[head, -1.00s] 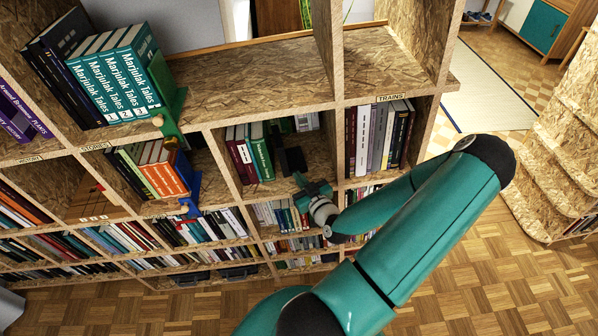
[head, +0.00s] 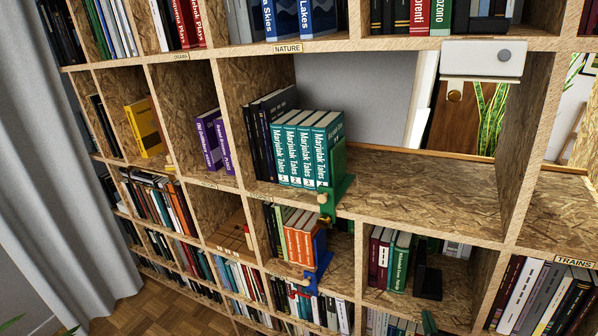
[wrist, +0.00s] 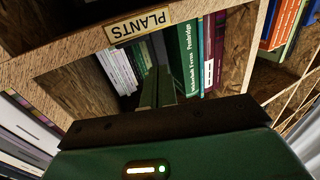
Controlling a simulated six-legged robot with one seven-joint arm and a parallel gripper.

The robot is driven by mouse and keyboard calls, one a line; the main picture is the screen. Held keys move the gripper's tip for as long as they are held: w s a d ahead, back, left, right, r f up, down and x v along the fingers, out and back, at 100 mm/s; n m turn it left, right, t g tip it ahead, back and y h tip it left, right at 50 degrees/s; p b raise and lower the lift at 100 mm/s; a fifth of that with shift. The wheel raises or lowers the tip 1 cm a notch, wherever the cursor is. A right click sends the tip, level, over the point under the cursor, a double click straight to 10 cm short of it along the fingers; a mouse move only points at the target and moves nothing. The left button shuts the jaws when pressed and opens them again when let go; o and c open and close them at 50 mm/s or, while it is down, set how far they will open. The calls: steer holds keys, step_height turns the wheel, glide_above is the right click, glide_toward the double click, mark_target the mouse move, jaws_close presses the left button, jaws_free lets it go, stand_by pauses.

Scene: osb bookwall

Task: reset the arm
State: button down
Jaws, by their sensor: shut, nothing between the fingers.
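My gripper (wrist: 157,88) shows in the wrist view with its two green fingers together and nothing between them. It points at a shelf compartment under a label reading PLANTS (wrist: 139,26). Green books (wrist: 190,62) and a maroon book (wrist: 214,50) stand behind and to the right of the fingertips. I cannot tell whether the fingers touch anything. In the head view only a small teal piece at the bottom edge may be part of my arm; the rest is out of the picture.
The OSB bookwall (head: 430,195) fills the head view. Teal books (head: 305,150) stand against a green bookend (head: 335,180); orange books (head: 303,240) stand against a blue one (head: 318,268). A black bookend (head: 428,280) is in the lower compartment.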

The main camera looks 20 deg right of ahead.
steer(key=w+n+g+y, duration=0.1)
steer(key=w+a+f+n+g+y, duration=0.1)
steer(key=w+a+n+g+y, duration=0.1)
steer(key=w+n+y, duration=0.1)
steer(key=shift+a+f, duration=0.1)
steer(key=shift+f, duration=0.25)
steer(key=shift+w+a+r+g+y, duration=0.1)
steer(key=shift+w+a+g+y, duration=0.05)
steer(key=shift+w+g+y, duration=0.3)
steer(key=w+a+r+n+g+h, duration=0.1)
steer(key=w+a+r+g, duration=0.2)
steer(key=a+r, duration=0.5)
steer(key=w+a+r+g, duration=0.3)
steer(key=a+r, duration=0.1)
steer(key=r, duration=0.7)
steer(key=s+a+r+y, duration=0.1)
steer(key=s+a+r, duration=0.2)
steer(key=a, duration=0.3)
steer(key=s+a+r+y, duration=0.1)
steer(key=s+a+r, duration=0.3)
steer(key=a, duration=0.3)
steer(key=s+a+r+m+y, duration=0.1)
steer(key=s+a+r, duration=0.2)
steer(key=a+r, duration=0.3)
steer(key=shift+s+a+y, duration=0.25)
steer(key=shift+s+y, duration=0.05)
steer(key=shift+y, duration=0.05)
steer(key=shift+r, duration=0.1)
stand_by(2.6)
